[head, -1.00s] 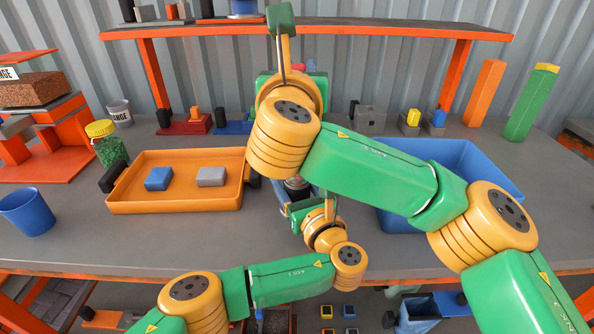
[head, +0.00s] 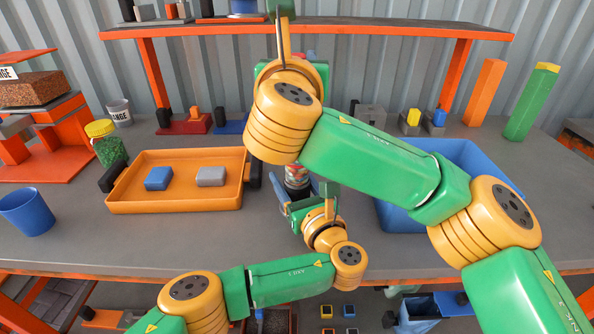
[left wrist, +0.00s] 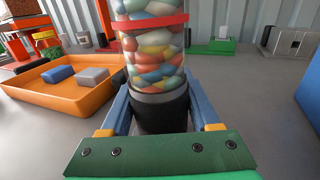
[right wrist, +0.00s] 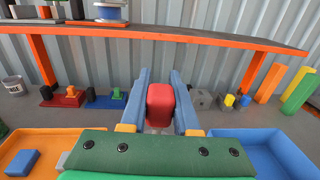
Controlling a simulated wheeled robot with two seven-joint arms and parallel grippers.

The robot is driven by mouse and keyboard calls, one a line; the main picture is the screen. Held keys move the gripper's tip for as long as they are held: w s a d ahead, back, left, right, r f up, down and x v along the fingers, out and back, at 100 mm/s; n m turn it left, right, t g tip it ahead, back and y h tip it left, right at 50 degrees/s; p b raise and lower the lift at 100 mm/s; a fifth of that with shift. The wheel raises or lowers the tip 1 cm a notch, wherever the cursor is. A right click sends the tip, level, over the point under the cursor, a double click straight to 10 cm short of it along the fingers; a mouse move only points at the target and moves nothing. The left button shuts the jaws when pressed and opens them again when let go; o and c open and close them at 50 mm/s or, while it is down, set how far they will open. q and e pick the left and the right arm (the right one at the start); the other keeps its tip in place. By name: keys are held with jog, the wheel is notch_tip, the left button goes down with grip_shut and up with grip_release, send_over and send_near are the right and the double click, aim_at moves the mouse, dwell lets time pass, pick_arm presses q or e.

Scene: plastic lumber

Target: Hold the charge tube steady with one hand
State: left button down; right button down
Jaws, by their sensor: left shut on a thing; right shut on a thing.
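The charge tube (left wrist: 154,55) stands upright in the left wrist view, clear and full of coloured pieces, with a red band and a black base (left wrist: 160,108). My left gripper (left wrist: 158,95) is shut on its lower part, with blue fingers on both sides. In the head view a small part of the tube (head: 297,178) shows below my right arm; the rest is hidden. My right gripper (right wrist: 160,76) is shut on a red block-like part (right wrist: 160,104), held between its blue fingers. What lies below this red part is hidden.
An orange tray (head: 180,203) with a blue block (head: 158,179) and a grey block (head: 211,177) lies to the left. A blue bin (head: 480,165) stands to the right. A blue cup (head: 28,212) and a green-filled jar (head: 108,145) are at far left. An orange-edged shelf (head: 350,30) spans the back.

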jog(key=shift+f, duration=1.9)
jog(key=c, duration=0.6)
grip_release()
jog(key=shift+r, duration=3.65)
